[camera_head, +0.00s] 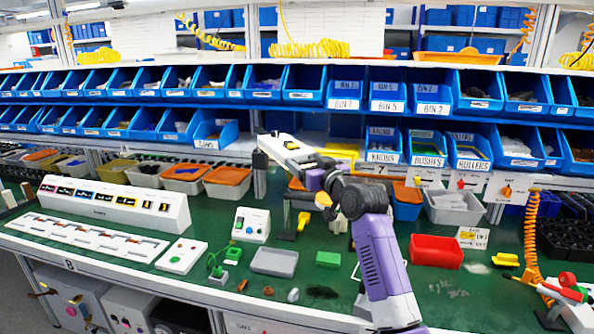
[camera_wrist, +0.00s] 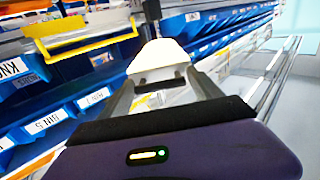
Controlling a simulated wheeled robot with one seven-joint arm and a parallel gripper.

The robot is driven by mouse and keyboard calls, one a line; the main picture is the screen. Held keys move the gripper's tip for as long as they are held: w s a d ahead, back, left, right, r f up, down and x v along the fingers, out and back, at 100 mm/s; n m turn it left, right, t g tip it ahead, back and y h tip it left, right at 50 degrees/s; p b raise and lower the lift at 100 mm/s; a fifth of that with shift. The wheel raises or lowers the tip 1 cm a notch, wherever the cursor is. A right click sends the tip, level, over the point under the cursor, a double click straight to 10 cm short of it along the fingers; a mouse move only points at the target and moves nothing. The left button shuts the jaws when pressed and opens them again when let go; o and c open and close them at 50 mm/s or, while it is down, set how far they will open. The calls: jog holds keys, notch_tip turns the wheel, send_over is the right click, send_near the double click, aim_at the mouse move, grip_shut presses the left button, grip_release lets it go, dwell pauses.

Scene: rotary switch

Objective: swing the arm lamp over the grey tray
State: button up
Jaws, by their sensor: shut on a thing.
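The arm lamp (camera_head: 285,148) shows in the head view as a long pale head with a dark end, raised above the green bench, left of my wrist. My gripper (camera_wrist: 160,84) is shut on a pale, rounded part of the lamp (camera_wrist: 158,55) in the wrist view, with one dark finger on each side. In the head view my purple arm reaches up from the bottom to the lamp and hides part of it. The grey tray (camera_head: 274,262) lies empty on the bench, below the lamp in the picture and near the front.
A red tray (camera_head: 436,251) stands at the right and a green block (camera_head: 328,259) right of the grey tray. A white control box (camera_head: 251,225) stands behind it. Blue bins (camera_head: 335,95) line the shelves at the back, close to the lamp.

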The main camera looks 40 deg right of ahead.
jog(key=shift+s+d+y, duration=0.1)
jog(key=shift+d+y, duration=0.2)
jog(key=shift+d, duration=0.3)
jog(key=o, duration=2.1)
jog(key=shift+s+d, duration=0.1)
jog(key=shift+a, duration=0.2)
jog(key=b+v, duration=0.2)
jog(key=v, duration=0.5)
jog(key=shift+s, duration=0.35)
